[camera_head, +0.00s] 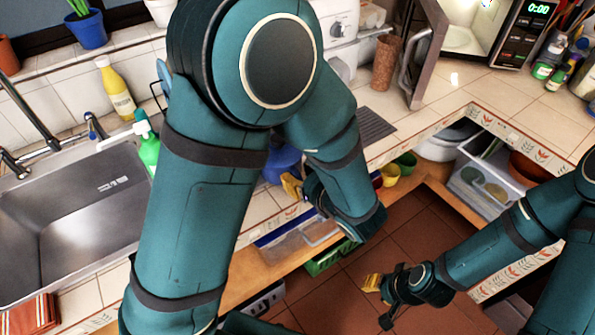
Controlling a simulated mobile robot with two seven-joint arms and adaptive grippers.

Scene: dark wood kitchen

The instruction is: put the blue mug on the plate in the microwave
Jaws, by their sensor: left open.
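A rounded blue object (281,164), which looks like the blue mug, stands on the counter, largely hidden behind my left arm. My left gripper (292,187) is open, its yellow fingertip just in front of and beside the blue object. I cannot tell whether they touch. The microwave (515,38) stands at the upper right with its door (425,50) swung open. A pale round plate (463,41) shows inside it, cut off by the top edge. My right gripper (373,283) hangs low over the floor, away from the counter; its jaw opening is unclear.
A steel sink (75,225) is at left, with a green soap bottle (148,150) and yellow bottle (115,90) nearby. A brown tumbler (385,62) stands left of the microwave door. Bottles (548,58) crowd the microwave's right. Counter before the microwave (475,85) is clear.

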